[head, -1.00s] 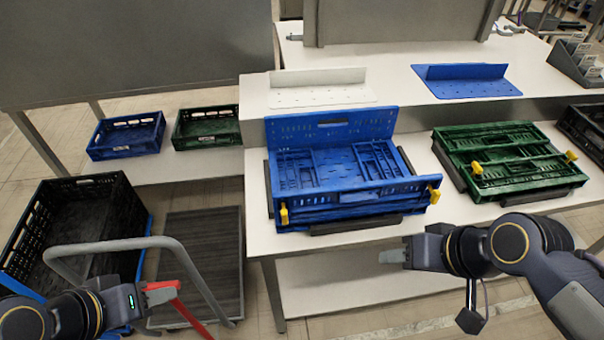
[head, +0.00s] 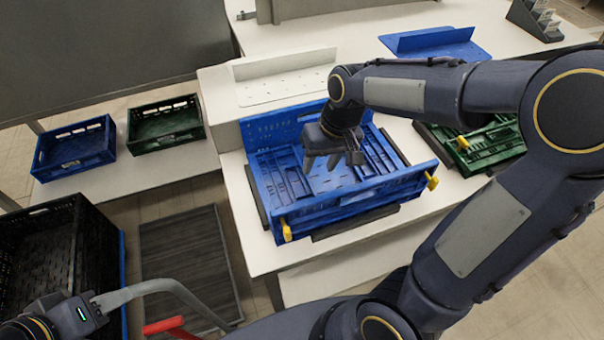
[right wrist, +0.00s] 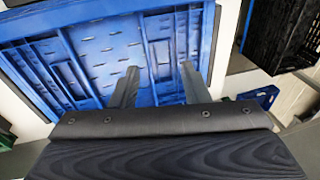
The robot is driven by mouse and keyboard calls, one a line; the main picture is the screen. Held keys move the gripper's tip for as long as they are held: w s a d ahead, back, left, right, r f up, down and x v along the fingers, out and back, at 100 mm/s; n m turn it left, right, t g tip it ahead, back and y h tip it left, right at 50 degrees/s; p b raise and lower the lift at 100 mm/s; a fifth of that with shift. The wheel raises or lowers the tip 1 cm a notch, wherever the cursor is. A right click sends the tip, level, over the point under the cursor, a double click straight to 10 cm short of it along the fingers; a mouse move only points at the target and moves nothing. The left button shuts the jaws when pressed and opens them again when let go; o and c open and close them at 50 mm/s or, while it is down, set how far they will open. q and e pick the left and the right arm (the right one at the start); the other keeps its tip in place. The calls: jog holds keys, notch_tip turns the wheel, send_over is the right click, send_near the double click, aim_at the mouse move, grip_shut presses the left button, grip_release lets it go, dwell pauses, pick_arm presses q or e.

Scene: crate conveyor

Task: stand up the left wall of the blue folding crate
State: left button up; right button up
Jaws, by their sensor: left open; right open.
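The blue folding crate (head: 355,205) stands on the white table with its back and front walls upright. Its left wall (head: 277,172) and right wall (head: 380,152) lie folded down inside. My right gripper (head: 332,162) is open and empty, over the crate's interior with its fingers pointing down. In the right wrist view the right gripper (right wrist: 160,76) has its two fingers apart above the blue crate (right wrist: 100,50), with nothing between them. Whether a fingertip touches the crate cannot be told.
A green folded crate (head: 485,145) lies to the right, partly behind my right arm. Yellow clips (head: 432,181) sit at the blue crate's front corners. Small blue (head: 75,148) and green crates (head: 165,122) stand at left.

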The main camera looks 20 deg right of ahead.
jog(key=g+h, duration=0.1)
jog(key=h, duration=0.1)
send_over(307, 182)
notch_tip(307, 182, down, 5)
jog(key=shift+f, duration=0.1)
notch_tip(307, 182, down, 8)
jog(key=shift+r, duration=0.1)
grip_shut()
